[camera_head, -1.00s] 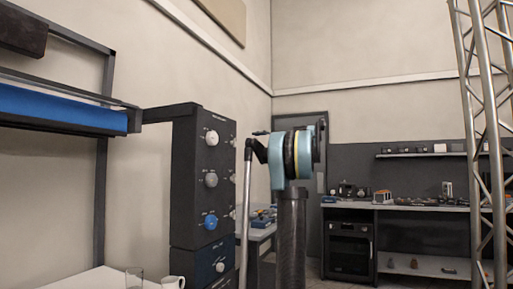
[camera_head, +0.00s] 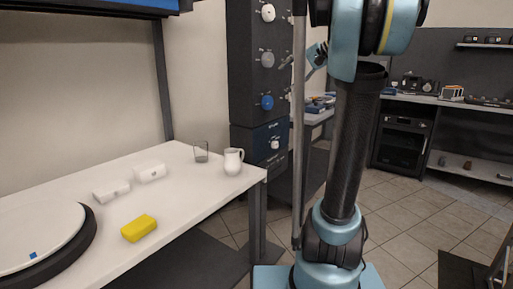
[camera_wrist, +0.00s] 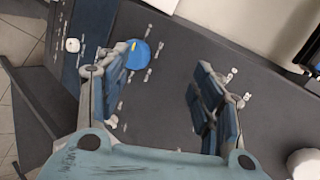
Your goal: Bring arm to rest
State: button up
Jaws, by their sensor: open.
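My arm rises at the right of the head view, its elbow at the top edge. My gripper (camera_head: 317,57) shows small and partly hidden beside the dark knob panel (camera_head: 243,75). In the wrist view my gripper (camera_wrist: 165,65) is open, its two fingers wide apart with nothing held. The panel (camera_wrist: 165,110) fills much of the wrist view behind the fingers. Its blue knob (camera_wrist: 138,55) appears near the left fingertip; whether they touch, I cannot tell. The blue knob also shows in the head view (camera_head: 267,102), below a grey knob (camera_head: 267,60) and a white knob (camera_head: 268,12).
A white table (camera_head: 185,205) at left holds a yellow block (camera_head: 139,228), a white mug (camera_head: 232,162), a glass (camera_head: 201,152), white boxes (camera_head: 150,172) and a round board (camera_head: 85,240). A dark workbench (camera_head: 404,140) stands at the back right. Tiled floor (camera_head: 405,210) lies open at right.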

jog(key=s+a+f+n+g+h, duration=0.15)
jog(key=s+f+h, duration=0.35)
jog(key=s+f, duration=1.5)
jog(key=s+d+f+n+h, duration=0.1)
jog(key=s+d+f, duration=0.1)
jog(key=s+f, duration=0.2)
jog(key=s+d+f+n+g+h, duration=0.1)
jog(key=s+f, duration=0.3)
jog(key=f, duration=0.6)
jog(key=s+d+f+n+h, duration=0.1)
jog(key=s+d+f+h, duration=0.1)
jog(key=f, duration=0.5)
jog(key=shift+s+d+h, duration=0.4)
jog(key=shift+s+d, duration=0.45)
jog(key=shift+s, duration=0.05)
jog(key=shift+g, duration=0.25)
jog(key=shift+w+f, duration=0.25)
jog(key=shift+w, duration=0.2)
